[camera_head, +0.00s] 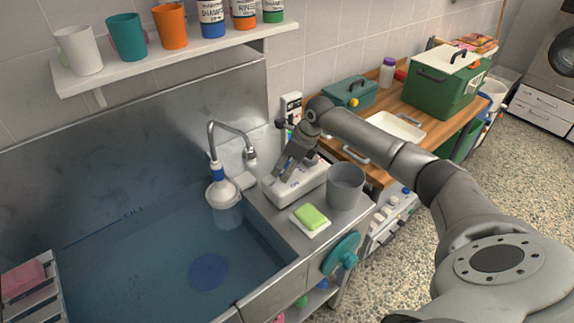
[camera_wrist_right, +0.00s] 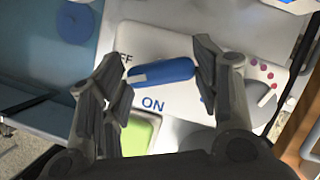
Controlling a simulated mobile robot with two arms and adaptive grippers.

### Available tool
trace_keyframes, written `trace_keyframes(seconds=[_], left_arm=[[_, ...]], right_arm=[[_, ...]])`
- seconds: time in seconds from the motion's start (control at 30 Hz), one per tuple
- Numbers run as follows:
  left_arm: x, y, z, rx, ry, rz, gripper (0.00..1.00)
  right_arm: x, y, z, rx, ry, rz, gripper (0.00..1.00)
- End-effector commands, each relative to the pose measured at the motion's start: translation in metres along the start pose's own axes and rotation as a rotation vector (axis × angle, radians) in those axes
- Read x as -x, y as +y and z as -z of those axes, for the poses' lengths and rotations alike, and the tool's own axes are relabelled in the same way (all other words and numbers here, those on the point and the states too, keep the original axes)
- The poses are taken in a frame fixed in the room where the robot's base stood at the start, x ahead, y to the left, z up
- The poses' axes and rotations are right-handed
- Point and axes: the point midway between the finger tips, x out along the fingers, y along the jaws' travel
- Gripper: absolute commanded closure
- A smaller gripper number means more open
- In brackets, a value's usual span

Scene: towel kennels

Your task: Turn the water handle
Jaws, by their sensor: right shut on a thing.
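The water handle (camera_wrist_right: 165,73) is a blue lever on a white control box (camera_head: 283,196), which stands on the steel ledge right of the sink. In the right wrist view the box is marked "OFF" at the lever's upper left and "ON" below it. My right gripper (camera_wrist_right: 158,70) is shut on the lever, with one finger at each end of it. In the head view the right gripper (camera_head: 288,166) reaches down onto the box from behind and hides the lever. The faucet (camera_head: 230,125) stands left of the box. My left gripper is not in view.
A grey cup (camera_head: 346,186) and a green sponge (camera_head: 312,216) on a white dish stand close in front of the box. The water-filled sink (camera_head: 150,250) lies left. A shelf (camera_head: 180,58) with several cups and bottles hangs above. A green box (camera_head: 440,90) stands on the wooden counter.

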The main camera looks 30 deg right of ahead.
Motion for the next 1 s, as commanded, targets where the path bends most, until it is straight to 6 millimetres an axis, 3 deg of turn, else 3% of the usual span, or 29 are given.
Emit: trace_keyframes(seconds=[0.6, 1.0], left_arm=[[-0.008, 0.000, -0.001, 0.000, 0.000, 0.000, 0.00], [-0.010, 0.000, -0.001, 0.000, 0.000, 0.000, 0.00]], right_arm=[[0.000, 0.002, -0.001, -0.358, -0.002, 0.150, 0.67], [0.001, 0.002, -0.001, -0.441, -0.001, 0.185, 0.67]])
